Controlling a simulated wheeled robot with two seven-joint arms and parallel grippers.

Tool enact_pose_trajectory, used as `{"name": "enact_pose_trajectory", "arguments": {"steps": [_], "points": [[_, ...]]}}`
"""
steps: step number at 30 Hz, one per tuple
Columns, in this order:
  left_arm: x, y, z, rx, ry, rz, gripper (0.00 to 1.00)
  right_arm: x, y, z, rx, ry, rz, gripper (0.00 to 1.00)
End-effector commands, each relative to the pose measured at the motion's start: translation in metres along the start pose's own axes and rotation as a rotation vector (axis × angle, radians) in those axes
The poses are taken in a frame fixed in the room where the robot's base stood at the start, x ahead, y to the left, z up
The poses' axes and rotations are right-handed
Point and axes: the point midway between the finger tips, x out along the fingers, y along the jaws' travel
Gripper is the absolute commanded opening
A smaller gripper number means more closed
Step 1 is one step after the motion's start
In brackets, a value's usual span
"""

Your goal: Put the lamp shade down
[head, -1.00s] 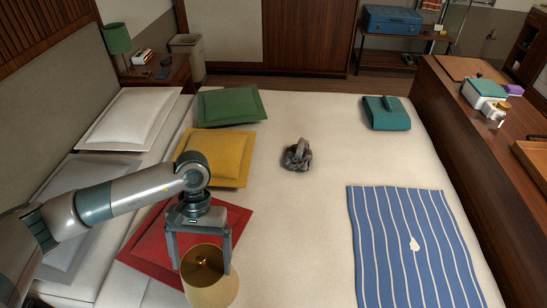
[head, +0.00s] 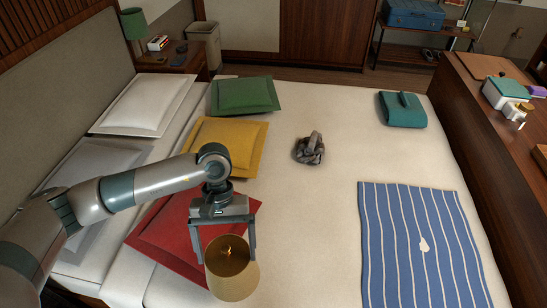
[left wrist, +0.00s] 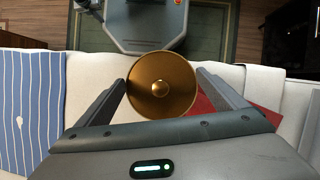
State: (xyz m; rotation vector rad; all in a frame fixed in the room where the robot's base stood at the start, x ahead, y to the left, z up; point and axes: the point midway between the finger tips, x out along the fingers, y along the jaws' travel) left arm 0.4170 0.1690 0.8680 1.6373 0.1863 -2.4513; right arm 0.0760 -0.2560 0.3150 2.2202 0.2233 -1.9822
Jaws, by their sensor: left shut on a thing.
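The lamp shade (head: 232,278) is a beige, round shade with a gold inside, in the lower middle of the head view. My left gripper (head: 229,258) is shut on it, one finger on each side, with its open gold end turned up toward the wrist. In the left wrist view the shade (left wrist: 160,100) sits between the fingers, seen against the near edge of the white bed (head: 310,220). I cannot tell how far it is above the bed. My right gripper is not in view.
A red pillow (head: 165,232) lies just left of the shade, with yellow (head: 245,150) and green (head: 245,95) pillows behind. A blue striped cloth (head: 400,250) lies to the right. Bare bed lies between shade and cloth.

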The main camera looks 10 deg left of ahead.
Motion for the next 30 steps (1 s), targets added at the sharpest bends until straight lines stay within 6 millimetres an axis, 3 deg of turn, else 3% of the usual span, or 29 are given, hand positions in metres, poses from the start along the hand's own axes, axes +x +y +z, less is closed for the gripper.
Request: {"name": "enact_pose_trajectory", "arguments": {"steps": [6,18,24,30], "points": [[0.024,0.047,0.011,-0.286,-0.003,0.124,0.54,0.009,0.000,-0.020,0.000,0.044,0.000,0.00],[0.047,0.130,0.045,-0.818,-0.004,0.347,0.53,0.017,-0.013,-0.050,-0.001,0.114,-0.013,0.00],[0.051,0.163,0.064,-1.039,-0.003,0.439,0.53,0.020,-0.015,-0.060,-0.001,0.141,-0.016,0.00],[0.051,0.184,0.078,-1.185,-0.003,0.498,0.53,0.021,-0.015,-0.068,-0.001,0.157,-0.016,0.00]]}}
